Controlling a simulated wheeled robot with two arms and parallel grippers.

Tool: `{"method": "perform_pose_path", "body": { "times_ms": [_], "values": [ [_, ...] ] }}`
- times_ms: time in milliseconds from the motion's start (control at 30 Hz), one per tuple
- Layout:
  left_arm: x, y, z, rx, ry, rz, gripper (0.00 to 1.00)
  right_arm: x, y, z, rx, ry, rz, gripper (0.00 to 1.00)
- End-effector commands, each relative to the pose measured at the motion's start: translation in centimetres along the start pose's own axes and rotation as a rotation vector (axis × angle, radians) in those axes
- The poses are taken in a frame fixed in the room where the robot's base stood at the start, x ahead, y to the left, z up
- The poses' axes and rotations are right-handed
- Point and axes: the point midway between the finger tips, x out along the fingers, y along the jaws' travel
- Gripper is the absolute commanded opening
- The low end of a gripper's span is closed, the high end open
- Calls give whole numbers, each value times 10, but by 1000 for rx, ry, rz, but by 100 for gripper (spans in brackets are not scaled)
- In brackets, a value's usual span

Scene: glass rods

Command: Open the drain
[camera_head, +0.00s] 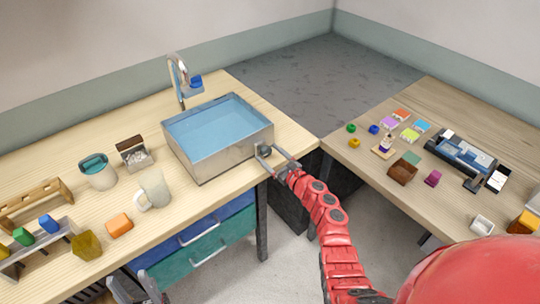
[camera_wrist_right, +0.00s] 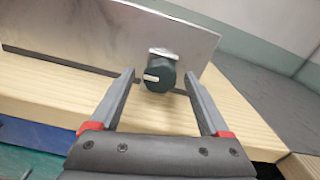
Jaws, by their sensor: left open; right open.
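A metal sink basin (camera_head: 220,148) holding blue water stands on the wooden counter. A dark round knob (camera_wrist_right: 157,76) with a white mark sits on the basin's outer wall, and its white mark points to the left in the right wrist view. My right gripper (camera_head: 275,162) is open at the basin's right-hand corner. In the right wrist view its two fingers (camera_wrist_right: 158,90) stand apart, one on each side of the knob, with gaps to it. My left gripper (camera_head: 138,288) is low at the bottom edge, in front of the counter, and is open and away from the sink.
A faucet (camera_head: 180,82) stands behind the basin. A mug (camera_head: 154,189), a cup (camera_head: 97,171) and an orange block (camera_head: 119,225) are on the counter to its left. Blue and teal drawers (camera_head: 208,245) are below. A second table (camera_head: 460,215) at right carries many small items.

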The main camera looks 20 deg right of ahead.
Motion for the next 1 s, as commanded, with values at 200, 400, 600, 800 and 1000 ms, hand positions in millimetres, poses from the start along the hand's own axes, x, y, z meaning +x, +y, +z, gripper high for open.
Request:
{"method": "perform_pose_path", "body": {
  "times_ms": [200, 400, 600, 800, 1000],
  "values": [
    [0, 0, 0, 0, 0, 0, 50, 0, 0, 0, 0, 0, 0, 55],
    [0, 0, 0, 0, 0, 0, 50, 0, 0, 0, 0, 0, 0, 19],
    [0, 0, 0, 0, 0, 0, 50, 0, 0, 0, 0, -1, 0, 0],
    [-3, 0, 1, 0, 0, 0, 50, 0, 0, -1, -25, -1, 0, 0],
    [-13, 1, 2, 0, 0, 0, 50, 0, 0, -2, -118, -3, -1, 0]
  ]
}}
